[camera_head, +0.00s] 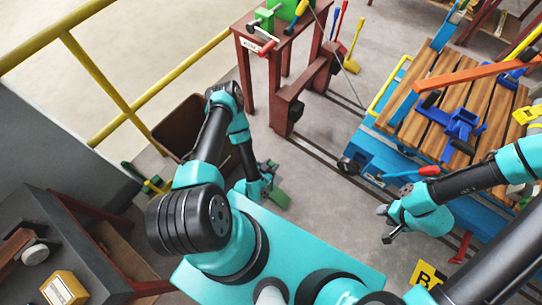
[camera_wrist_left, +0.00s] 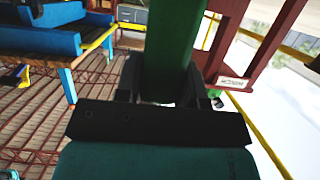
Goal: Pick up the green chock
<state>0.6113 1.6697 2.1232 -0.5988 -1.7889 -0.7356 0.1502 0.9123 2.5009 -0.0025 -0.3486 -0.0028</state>
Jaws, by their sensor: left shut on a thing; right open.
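The green chock (camera_head: 279,198) shows in the head view at the end of my left arm, above the floor beside the turquoise surface. My left gripper (camera_head: 268,176) is shut on it and partly hides it. In the left wrist view the green chock (camera_wrist_left: 176,42) stands large between the two dark fingers of my left gripper (camera_wrist_left: 165,92). Its far end runs out of the top of that picture. My right gripper (camera_head: 386,225) is open and empty, at the right of the head view near the blue cart.
A blue cart (camera_head: 375,148) with a wooden deck stands at the right, with blue clamps on it. A dark red stand (camera_head: 246,75) with green fixtures is at the top. A brown bin (camera_head: 178,128) and yellow railing (camera_head: 95,75) are at the left. Rails cross the floor.

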